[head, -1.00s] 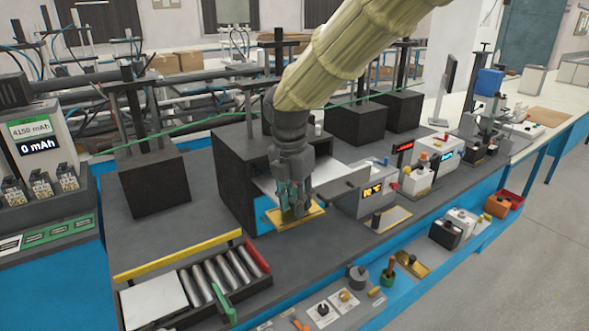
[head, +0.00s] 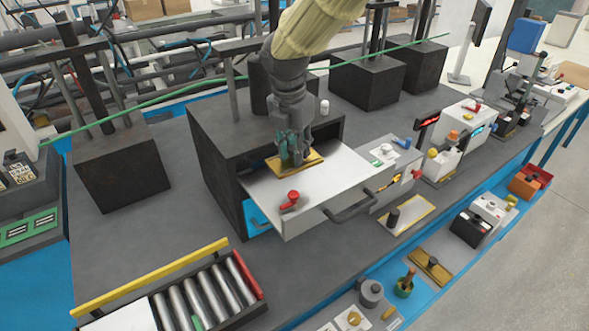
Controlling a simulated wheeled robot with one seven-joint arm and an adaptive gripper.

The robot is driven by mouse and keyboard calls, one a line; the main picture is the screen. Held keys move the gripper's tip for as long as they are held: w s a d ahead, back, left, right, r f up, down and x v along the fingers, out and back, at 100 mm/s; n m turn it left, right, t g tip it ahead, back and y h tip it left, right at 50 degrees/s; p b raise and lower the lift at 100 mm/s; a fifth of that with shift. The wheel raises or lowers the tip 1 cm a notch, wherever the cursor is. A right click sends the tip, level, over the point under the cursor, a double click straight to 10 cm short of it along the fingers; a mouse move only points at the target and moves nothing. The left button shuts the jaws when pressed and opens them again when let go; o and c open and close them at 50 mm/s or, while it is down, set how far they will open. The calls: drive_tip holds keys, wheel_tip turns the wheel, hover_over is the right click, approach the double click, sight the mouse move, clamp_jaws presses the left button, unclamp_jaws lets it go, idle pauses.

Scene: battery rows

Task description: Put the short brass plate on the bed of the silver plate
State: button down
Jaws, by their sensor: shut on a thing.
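My gripper (head: 294,158) points down and is shut on a flat brass plate (head: 314,160). The plate shows on both sides of the fingers, roughly level. It is over the back part of a broad silver sheet (head: 325,192), which sticks out of a black box. I cannot tell whether the brass plate touches the sheet. The sheet has a red knob (head: 290,198) near its left edge and a dark handle (head: 350,206) at its front right. The fingers hide the middle of the brass plate.
The black box (head: 222,165) stands behind and left of the sheet. A pale plate with a brass rim (head: 422,210) and a dark knob lies to the right. Rollers (head: 215,295) with a yellow bar (head: 150,277) are at front left. Small devices (head: 396,160) stand right of the sheet.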

drive_tip(key=f, duration=0.1)
drive_tip(key=f+p, duration=0.1)
drive_tip(key=f, duration=0.1)
drive_tip(key=shift+w+a+f, duration=0.1)
drive_tip(key=shift+w+f, duration=0.05)
drive_tip(key=shift+w, duration=0.05)
drive_tip(key=shift+w+f, duration=0.2)
drive_tip(key=shift+f, duration=0.1)
drive_tip(key=shift+s+f+p, duration=0.25)
drive_tip(key=shift+f+p, duration=0.1)
drive_tip(key=shift+f, duration=0.35)
drive_tip(key=shift+s+f+p, duration=0.2)
drive_tip(key=shift+f+p, duration=0.1)
drive_tip(key=shift+f, duration=0.4)
drive_tip(key=shift+w+f, duration=0.3)
drive_tip(key=shift+f, duration=0.15)
drive_tip(key=shift+s, duration=0.3)
drive_tip(key=c, duration=1.2)
unclamp_jaws()
drive_tip(key=shift+w+f, duration=0.1)
drive_tip(key=shift+w, duration=0.1)
drive_tip(key=shift+s, duration=0.1)
